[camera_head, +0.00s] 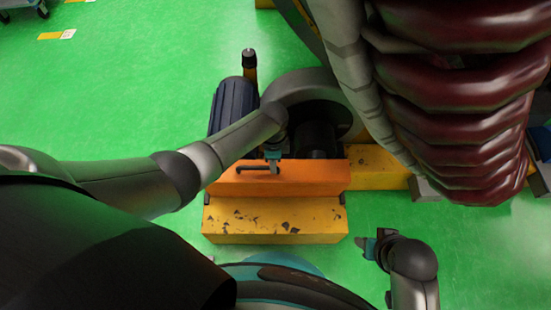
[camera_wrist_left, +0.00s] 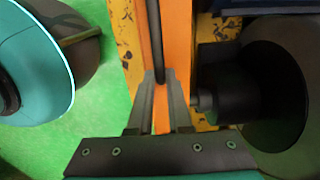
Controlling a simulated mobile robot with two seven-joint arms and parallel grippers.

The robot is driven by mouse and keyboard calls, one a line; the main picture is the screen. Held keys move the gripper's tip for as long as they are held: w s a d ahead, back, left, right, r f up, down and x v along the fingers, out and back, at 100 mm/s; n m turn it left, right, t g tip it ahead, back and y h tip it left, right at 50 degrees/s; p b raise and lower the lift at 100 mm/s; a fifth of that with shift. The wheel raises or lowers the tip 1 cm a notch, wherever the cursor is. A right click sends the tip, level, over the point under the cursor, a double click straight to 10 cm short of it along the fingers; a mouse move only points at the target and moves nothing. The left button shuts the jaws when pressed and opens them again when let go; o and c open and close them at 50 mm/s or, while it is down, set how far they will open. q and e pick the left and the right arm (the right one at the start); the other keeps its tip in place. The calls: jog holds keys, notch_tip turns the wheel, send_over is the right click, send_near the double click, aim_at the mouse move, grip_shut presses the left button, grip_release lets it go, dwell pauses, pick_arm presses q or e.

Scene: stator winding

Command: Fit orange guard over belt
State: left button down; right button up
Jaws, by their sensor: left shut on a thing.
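The orange guard (camera_head: 315,178) is a long box shape with a dark bar handle (camera_head: 250,169) on it. It appears at the back edge of a worn yellow base (camera_head: 275,222) in the head view; whether it rests there is unclear. My left gripper (camera_head: 272,160) is shut on the guard's handle. The left wrist view shows the fingers (camera_wrist_left: 160,82) on either side of the dark handle (camera_wrist_left: 156,45), over the orange guard (camera_wrist_left: 177,45). I cannot make out the belt. My right gripper (camera_head: 373,243) hangs empty right of the base; its opening is unclear.
A dark cylinder (camera_head: 318,135) stands behind the guard, and a ribbed dark blue motor (camera_head: 233,105) is left of it. A large dark red coiled body (camera_head: 465,95) fills the upper right. Green floor (camera_head: 130,100) is open at left.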

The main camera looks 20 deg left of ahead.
pick_arm(q)
jog(key=shift+w+f, duration=0.1)
jog(key=shift+f, duration=0.05)
pick_arm(e)
jog(key=shift+f, duration=0.2)
pick_arm(q)
jog(key=c, duration=0.8)
grip_release()
jog(key=shift+o, duration=0.2)
jog(key=shift+s+f, duration=0.15)
jog(key=shift+s, duration=0.05)
notch_tip(320, 180, up, 7)
jog(key=p, duration=0.4)
jog(key=shift+p, duration=0.4)
jog(key=shift+r, duration=0.4)
notch_tip(320, 180, up, 8)
jog(key=p, duration=0.5)
jog(key=shift+a, duration=0.15)
pick_arm(e)
jog(key=s+d+f, duration=0.4)
jog(key=s+f, duration=0.2)
jog(key=f, duration=0.1)
jog(key=s+d+f+g+h, duration=0.1)
jog(key=s+d+f, duration=0.2)
jog(key=s+f, duration=0.3)
jog(key=shift+s+d+f, duration=0.15)
jog(key=shift+d+f, duration=0.2)
jog(key=shift+f, duration=0.1)
